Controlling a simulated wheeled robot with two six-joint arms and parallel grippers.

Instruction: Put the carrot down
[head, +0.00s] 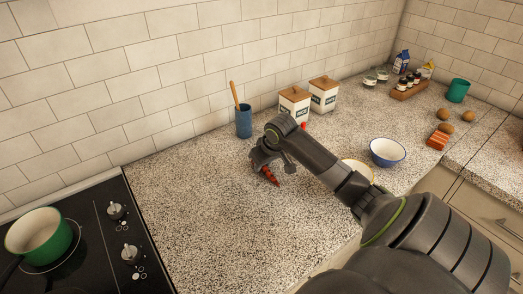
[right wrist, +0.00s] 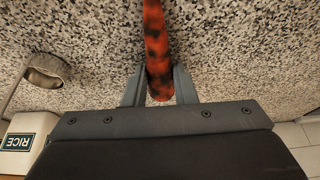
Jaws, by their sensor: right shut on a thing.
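The carrot (right wrist: 156,50) is orange-red with dark patches. In the right wrist view it sits between the two fingers of my right gripper (right wrist: 159,86), which is shut on it. In the head view the right gripper (head: 262,166) is over the middle of the speckled counter (head: 215,225), and the carrot (head: 270,175) shows just below it. I cannot tell whether the carrot touches the counter. My left gripper is not in view.
A blue utensil holder (head: 243,122) and two lidded canisters (head: 324,96) stand by the wall. A white bowl (head: 387,152) is to the right, and a plate (head: 358,169) lies partly behind my arm. A stove with a green pot (head: 40,238) is left. Counter left of the gripper is clear.

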